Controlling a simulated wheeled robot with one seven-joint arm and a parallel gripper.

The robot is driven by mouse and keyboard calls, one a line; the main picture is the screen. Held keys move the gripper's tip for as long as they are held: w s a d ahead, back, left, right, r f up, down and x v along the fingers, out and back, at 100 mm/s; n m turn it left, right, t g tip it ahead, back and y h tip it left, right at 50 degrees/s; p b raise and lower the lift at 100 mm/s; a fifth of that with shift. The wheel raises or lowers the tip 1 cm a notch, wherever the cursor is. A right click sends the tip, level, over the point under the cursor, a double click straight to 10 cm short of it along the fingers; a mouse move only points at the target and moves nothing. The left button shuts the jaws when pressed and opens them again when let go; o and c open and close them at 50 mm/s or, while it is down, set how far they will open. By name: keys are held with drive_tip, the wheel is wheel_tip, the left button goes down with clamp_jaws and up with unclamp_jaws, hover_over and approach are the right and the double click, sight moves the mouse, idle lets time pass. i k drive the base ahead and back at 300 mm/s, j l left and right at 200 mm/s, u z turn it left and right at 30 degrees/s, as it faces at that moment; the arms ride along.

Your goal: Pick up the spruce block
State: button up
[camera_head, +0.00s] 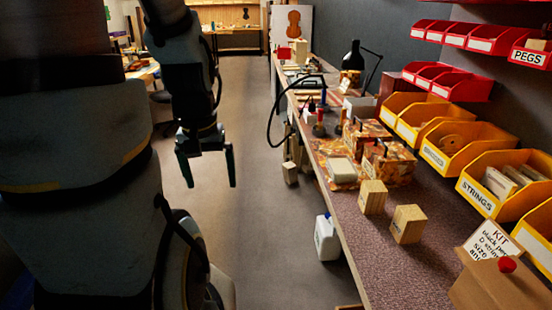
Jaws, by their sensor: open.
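Two pale wooden blocks stand on the bench near its left edge: a farther one (372,197) and a nearer one (407,224). A third small block-like wooden thing (290,172) is on the floor by the bench. I cannot tell by sight which one is spruce. My gripper (210,178) is open and empty, pointing down over the floor aisle, well to the left of the bench and apart from all the blocks.
The bench (390,283) runs along the right. Patterned boxes (389,163), a black cable and a dark bottle (353,62) stand farther back. Yellow bins (470,148) line the wall side. A cardboard kit box (496,288) is in front. A white jug (327,238) is on the floor.

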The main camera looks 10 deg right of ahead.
sight(374, 194)
drive_tip(key=i+j+z, duration=0.1)
drive_tip(key=i+z, duration=0.15)
drive_tip(key=z, duration=0.25)
drive_tip(key=i+j+z, duration=0.2)
drive_tip(key=z, duration=0.25)
